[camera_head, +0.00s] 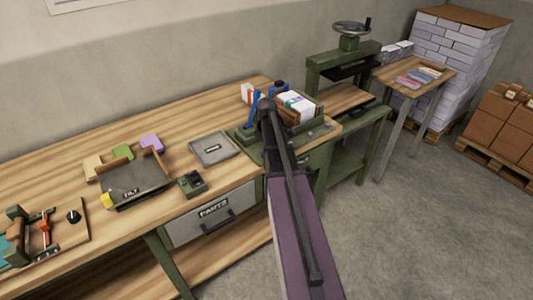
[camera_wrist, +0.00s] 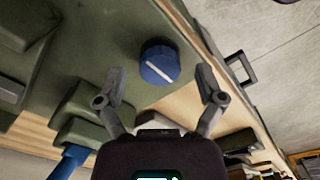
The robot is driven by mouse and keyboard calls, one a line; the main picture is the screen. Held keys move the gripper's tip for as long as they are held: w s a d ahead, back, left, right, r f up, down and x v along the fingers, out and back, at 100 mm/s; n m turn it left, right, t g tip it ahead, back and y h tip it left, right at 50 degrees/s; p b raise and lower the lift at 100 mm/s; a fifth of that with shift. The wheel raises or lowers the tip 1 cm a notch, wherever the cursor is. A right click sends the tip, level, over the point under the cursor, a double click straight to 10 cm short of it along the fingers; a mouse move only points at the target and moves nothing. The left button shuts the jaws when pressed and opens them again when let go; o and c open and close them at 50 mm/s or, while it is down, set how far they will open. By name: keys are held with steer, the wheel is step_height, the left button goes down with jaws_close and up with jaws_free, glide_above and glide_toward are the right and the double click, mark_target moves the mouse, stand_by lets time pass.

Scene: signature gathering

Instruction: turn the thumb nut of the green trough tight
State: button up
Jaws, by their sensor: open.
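The green trough (camera_head: 318,132) stands at the right end of the workbench, partly hidden by my arm. In the wrist view its green surface (camera_wrist: 100,40) fills the upper left. A round blue knob with a white line, seemingly the thumb nut (camera_wrist: 158,63), stands out from this surface. The line runs diagonally, upper left to lower right. My gripper (camera_wrist: 163,74) is open and empty, with one finger on each side of the nut and visible gaps. In the head view my gripper (camera_head: 266,106) is over the trough, its fingers hard to make out.
White paper blocks (camera_head: 296,104) sit at the trough. A blue lever (camera_head: 254,108) stands left of my gripper. A grey plate (camera_head: 213,149), a small green box (camera_head: 192,183) and a tilt tray (camera_head: 137,183) lie further left. A green press (camera_head: 345,70) stands right.

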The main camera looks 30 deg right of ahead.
steer(key=shift+f, duration=0.15)
steer(key=c, duration=1.2)
steer(key=shift+o, duration=0.2)
steer(key=shift+m, duration=0.3)
steer(key=m, duration=0.8)
steer(key=shift+m, duration=0.3)
steer(key=m, duration=0.4)
steer(key=shift+m, duration=2.5)
